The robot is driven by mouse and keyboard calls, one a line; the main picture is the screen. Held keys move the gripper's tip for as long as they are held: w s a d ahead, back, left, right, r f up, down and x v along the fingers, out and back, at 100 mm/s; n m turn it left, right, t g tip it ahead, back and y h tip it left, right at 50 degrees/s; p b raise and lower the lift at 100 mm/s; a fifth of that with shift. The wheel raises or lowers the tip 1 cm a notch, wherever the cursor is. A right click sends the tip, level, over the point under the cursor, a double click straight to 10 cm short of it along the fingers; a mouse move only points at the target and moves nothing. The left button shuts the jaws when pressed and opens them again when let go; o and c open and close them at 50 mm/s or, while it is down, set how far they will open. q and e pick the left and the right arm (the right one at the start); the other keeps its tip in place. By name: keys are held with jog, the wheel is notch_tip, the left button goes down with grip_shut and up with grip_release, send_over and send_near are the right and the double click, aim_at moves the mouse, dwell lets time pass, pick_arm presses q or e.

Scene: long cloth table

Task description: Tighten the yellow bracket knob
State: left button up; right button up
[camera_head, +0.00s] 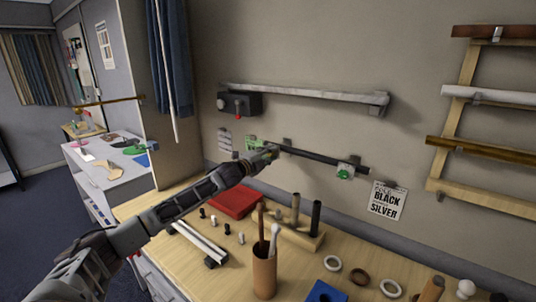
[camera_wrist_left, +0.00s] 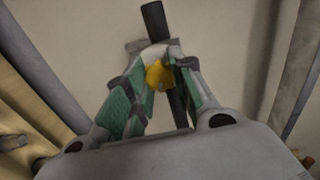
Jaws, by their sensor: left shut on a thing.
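The yellow bracket knob (camera_wrist_left: 158,76) sits between the fingers of my left gripper (camera_wrist_left: 162,68) in the left wrist view, and the gripper is shut on it. A dark rod (camera_wrist_left: 152,18) runs past a grey bracket (camera_wrist_left: 133,45) behind the knob. In the head view my left gripper (camera_head: 264,151) is up against the wall at the left end of the black rod (camera_head: 312,156) and hides the knob. The rod's right end rests at a bracket with a green knob (camera_head: 343,172). My right gripper is not in view.
A silver rod (camera_head: 300,92) hangs on the wall above, with a dark box (camera_head: 240,104) at its left end. Below is a wooden table (camera_head: 190,262) with a red tray (camera_head: 236,202), a brown cup (camera_head: 264,272) and rings (camera_head: 333,263). A rod rack (camera_head: 467,90) is at right.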

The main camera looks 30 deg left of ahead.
pick_arm(q)
jog(key=o, duration=1.1)
jog(key=shift+d, duration=0.15)
jog(key=shift+c, duration=0.2)
jog(key=shift+s+f, duration=0.1)
jog(key=shift+s, duration=0.15)
jog(key=shift+s+a, duration=0.2)
jog(key=shift+s, duration=0.3)
jog(key=s, duration=1)
jog(key=shift+s+a, duration=0.15)
jog(key=shift+a, duration=0.15)
dwell(0.6)
dwell(0.7)
jog(key=shift+s, duration=0.1)
